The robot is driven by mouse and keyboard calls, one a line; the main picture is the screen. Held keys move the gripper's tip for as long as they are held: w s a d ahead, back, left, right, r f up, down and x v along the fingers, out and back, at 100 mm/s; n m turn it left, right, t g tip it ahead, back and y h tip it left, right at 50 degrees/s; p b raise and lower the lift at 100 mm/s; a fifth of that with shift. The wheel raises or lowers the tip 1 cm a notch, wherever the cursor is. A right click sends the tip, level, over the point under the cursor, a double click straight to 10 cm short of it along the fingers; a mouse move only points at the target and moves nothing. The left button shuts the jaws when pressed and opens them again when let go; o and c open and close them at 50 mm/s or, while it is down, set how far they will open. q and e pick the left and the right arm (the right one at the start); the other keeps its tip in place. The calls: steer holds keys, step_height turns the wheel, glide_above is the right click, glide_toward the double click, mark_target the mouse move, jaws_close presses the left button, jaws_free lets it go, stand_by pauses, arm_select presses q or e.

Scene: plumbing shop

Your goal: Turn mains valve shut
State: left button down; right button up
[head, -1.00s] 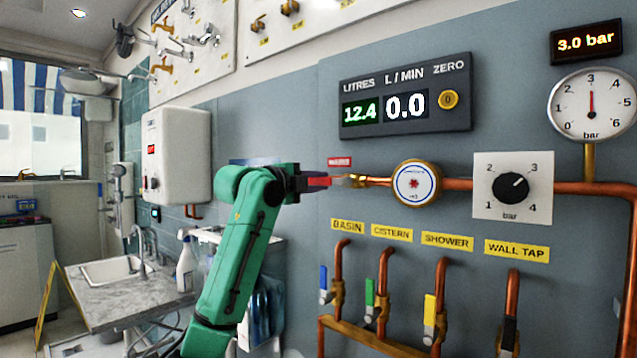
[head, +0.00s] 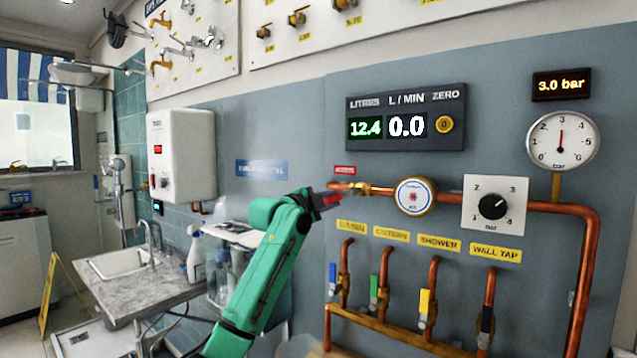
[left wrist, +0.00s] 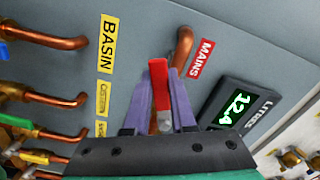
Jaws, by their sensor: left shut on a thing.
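The brass mains valve (head: 362,188) sits on the copper pipe, left of the round meter and below the red MAINS label (head: 345,170). My left gripper (head: 328,199) is at the valve's left, a little below the pipe line. In the left wrist view the red valve lever (left wrist: 160,88) stands between the two purple fingers, which are shut on it. The valve body is mostly hidden in that view. The lever's exact angle is hard to tell. My right gripper is not in view.
The flow display (head: 406,118) reads 12.4 litres and 0.0 L/min; the pressure display (head: 561,86) reads 3.0 bar. Below my gripper several branch taps with coloured levers, such as the blue one (head: 333,279), stick out from the panel. A sink counter (head: 140,290) stands left.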

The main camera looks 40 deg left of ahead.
arm_select(q)
steer(key=shift+w+d+f+n, duration=0.1)
steer(key=shift+d+f+n, duration=0.05)
steer(key=shift+f+n, duration=0.3)
steer(key=shift+d+f+n, duration=0.1)
steer(key=shift+f+n, duration=0.1)
steer(key=shift+n, duration=0.25)
steer(key=d+f+n+p, duration=0.1)
steer(key=d+f+n, duration=0.2)
steer(key=n, duration=0.8)
steer(key=shift+d+n, duration=0.3)
steer(key=shift+d, duration=0.95)
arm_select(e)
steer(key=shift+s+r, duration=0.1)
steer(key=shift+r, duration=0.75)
arm_select(q)
steer(key=c, duration=0.7)
jaws_free()
steer(key=shift+r, duration=0.1)
steer(key=shift+c, duration=0.2)
